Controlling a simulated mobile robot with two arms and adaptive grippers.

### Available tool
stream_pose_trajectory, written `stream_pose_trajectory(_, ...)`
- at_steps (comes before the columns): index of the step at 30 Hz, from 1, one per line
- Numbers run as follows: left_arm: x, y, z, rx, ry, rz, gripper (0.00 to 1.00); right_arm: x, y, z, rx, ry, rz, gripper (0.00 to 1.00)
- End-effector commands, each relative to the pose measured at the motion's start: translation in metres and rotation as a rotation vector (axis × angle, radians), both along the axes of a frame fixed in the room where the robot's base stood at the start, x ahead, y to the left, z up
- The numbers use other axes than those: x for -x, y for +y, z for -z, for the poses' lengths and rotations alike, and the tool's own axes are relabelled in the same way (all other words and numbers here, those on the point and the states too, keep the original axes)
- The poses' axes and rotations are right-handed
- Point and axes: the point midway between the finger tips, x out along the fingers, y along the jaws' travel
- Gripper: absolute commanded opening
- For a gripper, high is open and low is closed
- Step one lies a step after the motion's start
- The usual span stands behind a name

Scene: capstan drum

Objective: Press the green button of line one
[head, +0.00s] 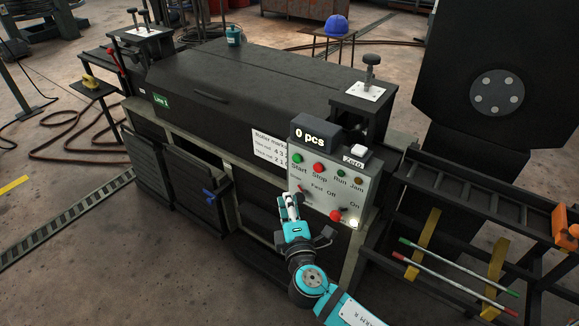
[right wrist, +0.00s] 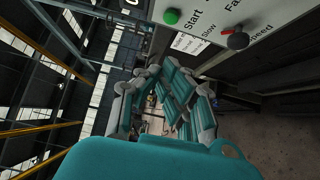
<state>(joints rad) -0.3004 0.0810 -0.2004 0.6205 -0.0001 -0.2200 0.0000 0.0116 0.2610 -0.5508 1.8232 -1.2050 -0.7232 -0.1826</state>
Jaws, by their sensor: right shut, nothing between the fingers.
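The green Start button (head: 297,158) sits at the upper left of the grey control panel (head: 345,185) on the machine marked Line 1 (head: 161,100). It also shows at the top of the right wrist view (right wrist: 172,16). A red Stop button (head: 318,168) is to its right. My right gripper (head: 289,200) is shut and empty, in front of the panel's left edge and below the green button in the head view. In the right wrist view its fingers (right wrist: 172,85) are apart from the button. My left gripper is not in view.
A counter display (head: 313,133) reading "0 pcs" and a white Zero button (head: 359,151) stand on top of the panel. A speed knob (right wrist: 238,40) is beside the button in the right wrist view. A rack with rods (head: 455,280) stands at the right.

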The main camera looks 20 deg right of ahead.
Motion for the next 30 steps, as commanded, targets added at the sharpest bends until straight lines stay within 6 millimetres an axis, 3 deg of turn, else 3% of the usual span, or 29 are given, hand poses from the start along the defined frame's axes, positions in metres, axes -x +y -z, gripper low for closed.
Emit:
stream_pose_trajectory(5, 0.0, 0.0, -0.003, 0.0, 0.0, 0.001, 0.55, -0.02, -0.002, -0.002, 0.002, -0.003, 0.0, 0.0)
stream_pose_trajectory(17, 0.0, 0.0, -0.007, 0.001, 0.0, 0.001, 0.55, -0.102, -0.012, -0.002, 0.0, -0.002, 0.0, 0.0)
stream_pose_trajectory(21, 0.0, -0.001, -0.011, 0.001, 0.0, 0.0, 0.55, -0.113, -0.032, -0.001, 0.002, 0.0, 0.001, 0.0)
stream_pose_trajectory(30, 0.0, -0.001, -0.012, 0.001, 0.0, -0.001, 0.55, -0.123, -0.044, 0.0, -0.002, 0.001, -0.001, 0.0)
